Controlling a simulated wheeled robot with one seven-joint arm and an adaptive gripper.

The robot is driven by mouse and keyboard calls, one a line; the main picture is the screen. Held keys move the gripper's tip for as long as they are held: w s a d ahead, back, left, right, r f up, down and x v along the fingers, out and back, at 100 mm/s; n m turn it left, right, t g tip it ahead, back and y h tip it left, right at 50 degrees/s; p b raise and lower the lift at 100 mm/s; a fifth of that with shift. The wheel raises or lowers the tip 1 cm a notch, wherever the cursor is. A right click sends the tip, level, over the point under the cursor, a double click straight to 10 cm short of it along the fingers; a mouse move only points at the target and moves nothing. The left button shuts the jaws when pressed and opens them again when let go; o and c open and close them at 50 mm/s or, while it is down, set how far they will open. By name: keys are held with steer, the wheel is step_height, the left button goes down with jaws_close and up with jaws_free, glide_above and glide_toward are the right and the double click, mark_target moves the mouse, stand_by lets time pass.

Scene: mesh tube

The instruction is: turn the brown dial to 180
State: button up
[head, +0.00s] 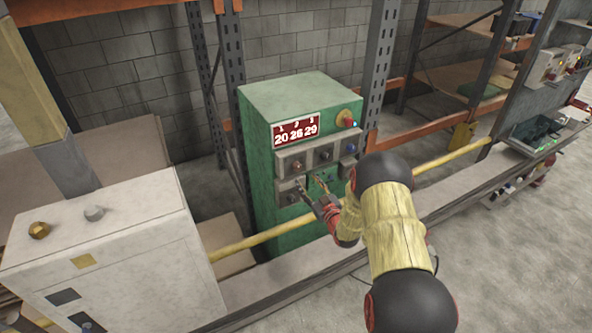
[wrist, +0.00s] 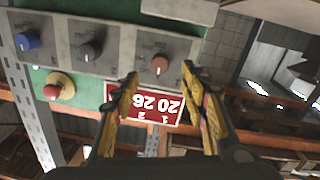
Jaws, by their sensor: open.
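The brown dial (head: 297,165) is a small round knob on a grey plate at the upper left of the green cabinet's dial panel. In the wrist view, which looks upside down, the brown dial (wrist: 160,66) lies between my fingertips, a little ahead of them. My gripper (head: 311,183) is in front of the panel, with its yellow fingers apart; it also shows open in the wrist view (wrist: 159,76). No contact with the dial is visible. The dial's angle is too small to read.
A black dial (wrist: 92,50) and a blue dial (wrist: 28,40) sit beside the brown one. A red button on a yellow base (head: 345,118) is near the display. A yellow rail (head: 245,245) crosses before the green cabinet (head: 258,180). A white cabinet (head: 110,250) stands at left.

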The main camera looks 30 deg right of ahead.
mark_target(298, 168)
steer(key=w, duration=0.8)
steer(key=shift+r, duration=0.25)
steer(key=shift+c, duration=1.3)
jaws_close()
